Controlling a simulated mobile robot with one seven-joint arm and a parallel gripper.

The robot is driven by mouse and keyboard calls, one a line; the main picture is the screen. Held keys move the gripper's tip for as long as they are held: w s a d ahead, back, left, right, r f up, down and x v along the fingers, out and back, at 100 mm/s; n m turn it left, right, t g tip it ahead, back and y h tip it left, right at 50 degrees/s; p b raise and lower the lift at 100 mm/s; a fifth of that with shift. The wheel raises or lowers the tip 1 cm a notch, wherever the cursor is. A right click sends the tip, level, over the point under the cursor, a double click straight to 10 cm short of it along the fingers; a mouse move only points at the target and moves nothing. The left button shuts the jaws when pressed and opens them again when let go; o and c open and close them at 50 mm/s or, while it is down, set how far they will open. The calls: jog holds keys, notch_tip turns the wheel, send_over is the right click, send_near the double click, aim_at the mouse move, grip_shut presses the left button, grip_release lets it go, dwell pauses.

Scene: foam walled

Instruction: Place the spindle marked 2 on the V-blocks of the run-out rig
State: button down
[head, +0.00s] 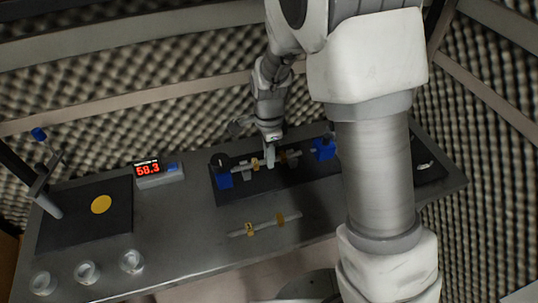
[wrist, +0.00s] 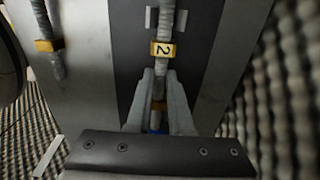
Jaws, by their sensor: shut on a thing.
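The spindle marked 2 (wrist: 167,20) is a thin grey rod with yellow collars. In the wrist view its collar (wrist: 162,49) shows a 2. My gripper (wrist: 160,100) is shut on the rod just below that collar; it also shows in the head view (head: 269,163). The spindle lies lengthwise over the dark base of the run-out rig (head: 232,197), between two blue blocks (head: 223,180) (head: 323,149). A pale V-block (wrist: 151,19) shows beside the rod; I cannot tell whether they touch. My fingers hide part of the rod.
A second spindle with yellow collars (head: 262,228) lies on the grey table (head: 190,230) in front of the rig. A red-digit display (head: 150,172) stands left of the rig. A dark mat with a yellow disc (head: 101,204) and several clear round dishes (head: 88,272) are farther left.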

jog(key=shift+f, duration=0.15)
jog(key=c, duration=0.8)
grip_release()
notch_tip(320, 180, up, 12)
jog(key=shift+r+p, duration=0.2)
jog(key=shift+p, duration=0.5)
